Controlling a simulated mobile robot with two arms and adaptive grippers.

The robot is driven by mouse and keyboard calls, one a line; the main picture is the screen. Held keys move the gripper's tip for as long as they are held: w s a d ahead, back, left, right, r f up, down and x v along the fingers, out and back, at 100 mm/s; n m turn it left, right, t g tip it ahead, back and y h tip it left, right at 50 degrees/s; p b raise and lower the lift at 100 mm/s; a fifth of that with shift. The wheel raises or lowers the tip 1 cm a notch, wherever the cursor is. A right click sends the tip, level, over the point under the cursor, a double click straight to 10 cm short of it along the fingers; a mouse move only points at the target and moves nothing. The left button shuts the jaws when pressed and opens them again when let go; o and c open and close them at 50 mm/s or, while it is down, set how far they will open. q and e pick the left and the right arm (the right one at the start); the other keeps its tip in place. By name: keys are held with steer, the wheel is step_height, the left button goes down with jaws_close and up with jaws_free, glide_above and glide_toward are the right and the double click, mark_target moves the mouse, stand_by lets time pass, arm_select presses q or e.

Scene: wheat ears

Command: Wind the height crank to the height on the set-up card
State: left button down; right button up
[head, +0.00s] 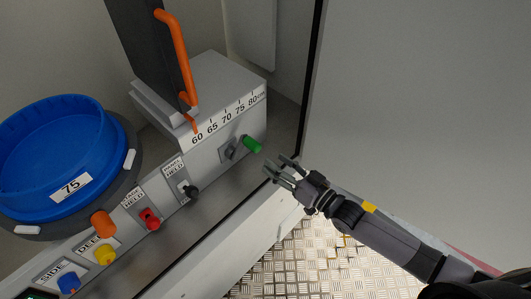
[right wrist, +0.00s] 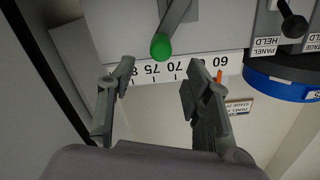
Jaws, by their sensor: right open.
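The height crank is a grey arm with a green handle (head: 253,144) on the front of the white scale box. The handle also shows in the right wrist view (right wrist: 161,46). The scale (head: 229,117) runs from 60 to 80 cm, and the orange pointer (head: 194,126) stands at about 60. My right gripper (head: 278,171) is open and empty, just right of and below the green handle, apart from it. In the wrist view the handle lies beyond the fingertips, between them. My left gripper is out of view.
A blue round tub (head: 62,150) labelled 75 stands at left. Along the panel are a black knob (head: 190,190) under a PANEL HELD label, a red switch (head: 150,217), a yellow knob (head: 105,254) and a blue knob (head: 69,283). A pale wall (head: 425,110) borders the right side.

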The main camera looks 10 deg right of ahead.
steer(key=shift+v, duration=1.05)
